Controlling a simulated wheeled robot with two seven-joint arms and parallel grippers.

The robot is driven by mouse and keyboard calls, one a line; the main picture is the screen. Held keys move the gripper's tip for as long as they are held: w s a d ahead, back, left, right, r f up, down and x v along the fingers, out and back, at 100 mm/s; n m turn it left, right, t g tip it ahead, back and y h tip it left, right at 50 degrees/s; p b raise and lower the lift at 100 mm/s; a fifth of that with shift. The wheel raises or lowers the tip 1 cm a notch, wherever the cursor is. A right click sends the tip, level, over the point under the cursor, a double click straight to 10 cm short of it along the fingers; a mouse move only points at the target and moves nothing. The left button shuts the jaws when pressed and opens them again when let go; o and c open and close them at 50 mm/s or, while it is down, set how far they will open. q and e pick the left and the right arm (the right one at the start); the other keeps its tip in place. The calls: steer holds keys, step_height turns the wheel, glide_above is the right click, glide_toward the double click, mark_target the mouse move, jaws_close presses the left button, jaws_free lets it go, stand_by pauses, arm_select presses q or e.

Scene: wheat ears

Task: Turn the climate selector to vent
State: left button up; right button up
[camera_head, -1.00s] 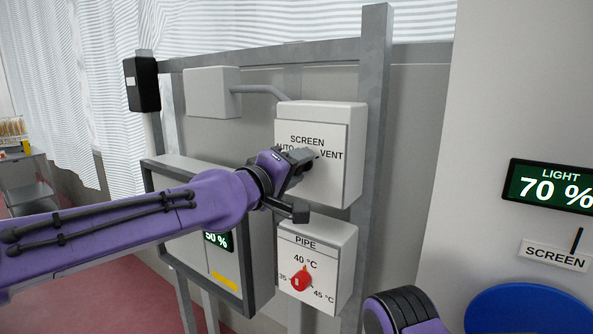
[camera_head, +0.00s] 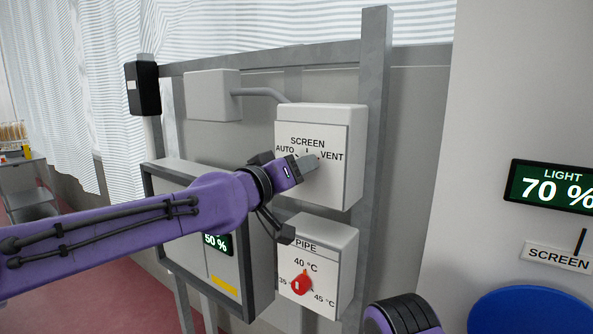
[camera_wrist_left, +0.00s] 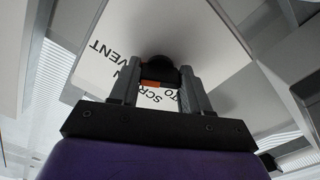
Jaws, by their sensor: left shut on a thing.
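The climate selector is a dark knob (camera_wrist_left: 160,68) on the front of the grey box (camera_head: 335,185) labelled SCREEN, with AUTO at left and VENT at right. My left gripper (camera_head: 308,162) is at the front of this box, below the SCREEN label. In the left wrist view its two fingers (camera_wrist_left: 157,84) stand either side of the knob and are shut on it. An orange mark shows on the knob between the fingers. The fingers hide the knob in the head view, and I cannot tell which label it points to.
Below is a PIPE box (camera_head: 325,285) with a red knob (camera_head: 302,284). A grey-framed cabinet (camera_head: 262,270) stands at left, partly behind my left arm. A metal post (camera_head: 372,150) runs right of the boxes. A green LIGHT display (camera_head: 552,187) is on the wall at right.

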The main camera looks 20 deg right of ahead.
arm_select(q)
steer(key=shift+d+f, duration=0.1)
steer(key=shift+f, duration=0.2)
steer(key=o, duration=1.1)
steer(key=shift+s, duration=0.1)
steer(key=shift+c, duration=0.2)
steer(key=shift+r, duration=0.15)
steer(key=b+v, duration=0.4)
steer(key=v, duration=0.6)
steer(key=shift+s+a, duration=0.25)
